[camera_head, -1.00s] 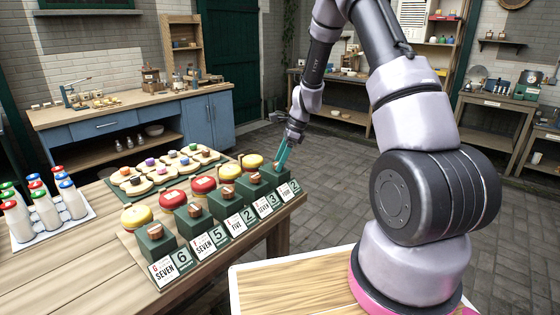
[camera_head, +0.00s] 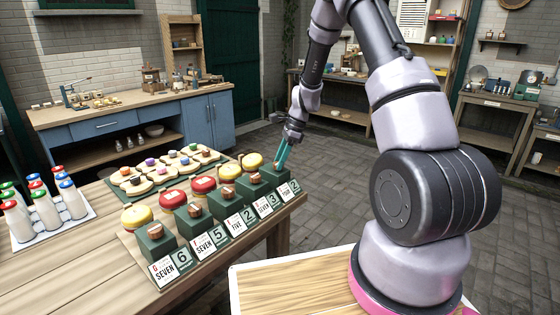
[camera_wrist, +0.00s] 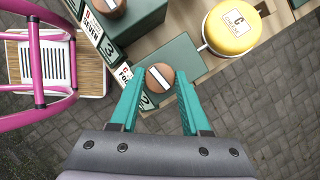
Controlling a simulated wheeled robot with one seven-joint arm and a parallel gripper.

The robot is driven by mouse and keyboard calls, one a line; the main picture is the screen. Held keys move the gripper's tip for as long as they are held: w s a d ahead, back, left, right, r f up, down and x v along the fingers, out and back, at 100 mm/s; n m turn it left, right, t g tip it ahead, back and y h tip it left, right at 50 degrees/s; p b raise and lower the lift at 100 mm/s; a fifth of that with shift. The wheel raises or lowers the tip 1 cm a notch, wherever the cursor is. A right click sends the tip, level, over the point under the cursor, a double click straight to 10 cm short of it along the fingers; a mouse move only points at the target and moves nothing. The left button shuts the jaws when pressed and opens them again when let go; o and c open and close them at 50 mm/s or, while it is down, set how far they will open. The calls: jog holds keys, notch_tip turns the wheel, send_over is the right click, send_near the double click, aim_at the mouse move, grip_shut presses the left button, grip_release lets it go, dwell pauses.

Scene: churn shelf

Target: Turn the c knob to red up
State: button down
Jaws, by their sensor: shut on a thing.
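The c knob (camera_wrist: 160,79) is a round brown wooden knob with a white bar across its top, on the last dark green block (camera_wrist: 171,54) at the right end of the row. A yellow disc (camera_wrist: 232,25) marked C lies beside that block. My gripper (camera_wrist: 161,85) has its teal fingers on opposite sides of the knob and is shut on it. In the head view my gripper (camera_head: 281,160) points down at the same block, and its fingers partly hide the knob. No red shows on the knob.
Several similar green blocks with knobs, such as one near knob (camera_head: 228,191), stand close by with number cards (camera_head: 198,244) in front. Yellow and red discs (camera_head: 203,185) line the back. A bottle tray (camera_head: 88,214) is at left. Floor right of the table is clear.

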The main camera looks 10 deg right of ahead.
jog(key=n+g, duration=0.1)
jog(key=n, duration=0.3)
jog(key=shift+w+g, duration=0.2)
jog(key=shift+g, duration=0.2)
jog(key=n+g+h, duration=0.1)
jog(key=n, duration=0.3)
jog(key=shift+a, duration=0.1)
jog(key=n+g+h, duration=0.1)
jog(key=n, duration=0.3)
jog(key=shift+w+a+n, duration=0.1)
jog(key=shift+w+n, duration=0.05)
jog(key=shift+n, duration=0.15)
jog(key=shift+a+n+g+h, duration=0.1)
jog(key=shift+n+g+h, duration=0.5)
jog(key=shift+n, duration=1.3)
jog(key=shift+h, duration=0.3)
jog(key=shift+c, duration=1.8)
grip_release()
jog(key=shift+r, duration=0.1)
